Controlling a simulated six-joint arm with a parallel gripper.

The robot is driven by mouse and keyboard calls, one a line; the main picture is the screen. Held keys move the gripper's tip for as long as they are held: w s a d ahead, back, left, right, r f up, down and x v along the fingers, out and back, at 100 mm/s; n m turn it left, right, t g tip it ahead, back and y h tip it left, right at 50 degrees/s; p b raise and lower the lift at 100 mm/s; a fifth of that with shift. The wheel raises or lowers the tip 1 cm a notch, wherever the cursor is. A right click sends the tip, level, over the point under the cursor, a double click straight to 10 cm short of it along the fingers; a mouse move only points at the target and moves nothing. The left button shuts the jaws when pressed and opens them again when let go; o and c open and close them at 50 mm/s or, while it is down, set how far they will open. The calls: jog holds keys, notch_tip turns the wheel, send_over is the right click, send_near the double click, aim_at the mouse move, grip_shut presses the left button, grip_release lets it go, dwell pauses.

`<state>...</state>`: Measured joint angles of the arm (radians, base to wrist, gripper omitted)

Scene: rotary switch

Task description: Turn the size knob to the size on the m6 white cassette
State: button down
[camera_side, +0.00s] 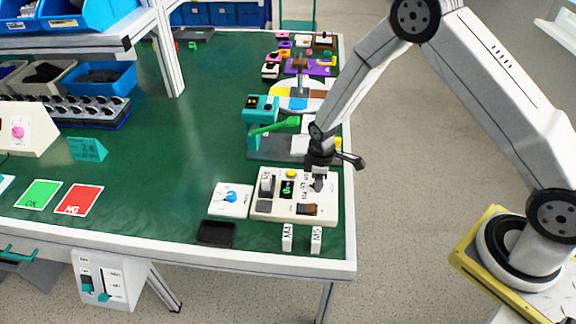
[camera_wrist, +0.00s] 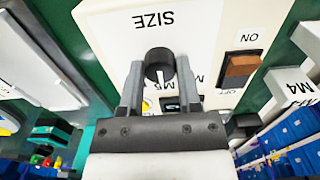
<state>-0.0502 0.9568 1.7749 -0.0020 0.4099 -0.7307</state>
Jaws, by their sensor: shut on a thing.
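My gripper (camera_side: 318,184) reaches down onto the right part of the beige panel (camera_side: 262,212). In the wrist view, my gripper (camera_wrist: 160,76) is shut on the black size knob (camera_wrist: 158,58), one finger on each side. A white pointer line shows on the knob, running toward the gripper's palm. The word SIZE stands upside down above the knob. Size labels beside the knob are partly hidden by the fingers. Two white cassettes, marked M4 (camera_side: 288,237) and M5 (camera_side: 316,240), stand in front of the panel. I cannot make out an M6 marking on any cassette.
The panel carries a brown rocker switch (camera_side: 307,209), a yellow button (camera_side: 292,174) and a small dark display (camera_side: 288,189). A white box with a blue knob (camera_side: 230,197) is left of it. A black tray (camera_side: 216,233) lies in front. A teal machine (camera_side: 262,110) stands behind.

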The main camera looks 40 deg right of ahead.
jog(key=shift+m, duration=0.3)
jog(key=m, duration=0.4)
jog(key=shift+m, duration=2.2)
jog(key=shift+c, duration=1.4)
grip_release()
jog(key=shift+r, duration=0.15)
jog(key=shift+r, duration=3.75)
